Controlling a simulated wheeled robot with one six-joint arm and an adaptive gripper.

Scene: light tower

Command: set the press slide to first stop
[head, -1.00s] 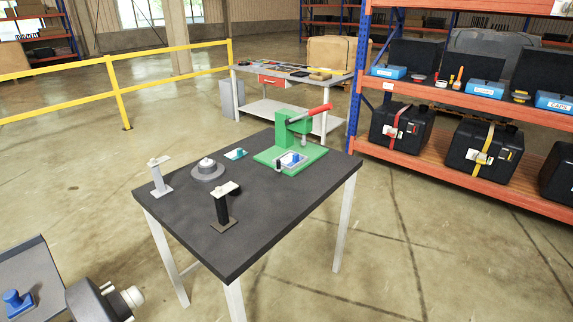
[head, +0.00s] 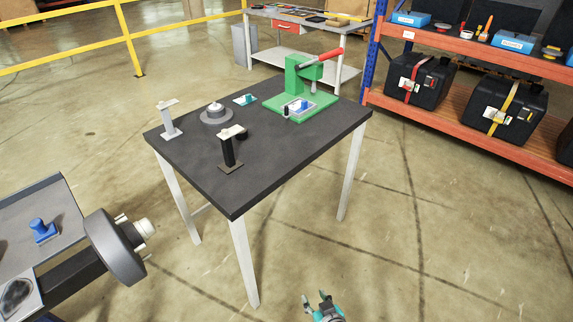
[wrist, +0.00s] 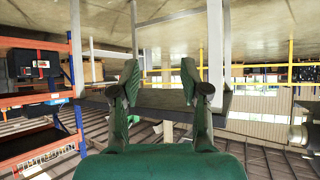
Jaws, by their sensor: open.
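The green press (head: 303,84) stands at the far right part of the dark table (head: 215,165). Its red-handled lever (head: 319,58) points up to the right. On its green base is a small slide (head: 297,107) with a blue part and a dark upright knob (head: 286,112); which stop it is at is too small to tell. My gripper (head: 319,299) is low at the bottom of the head view, in front of the table and well apart from the press. In the wrist view, my gripper (wrist: 160,80) has its fingers apart with nothing between them. That view appears upside down.
On the table stand a white post (head: 171,120), a dark post (head: 229,150), a round grey fixture (head: 216,112) and a small teal piece (head: 245,99). An orange shelf rack (head: 470,54) is at right. Open floor lies right of the table.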

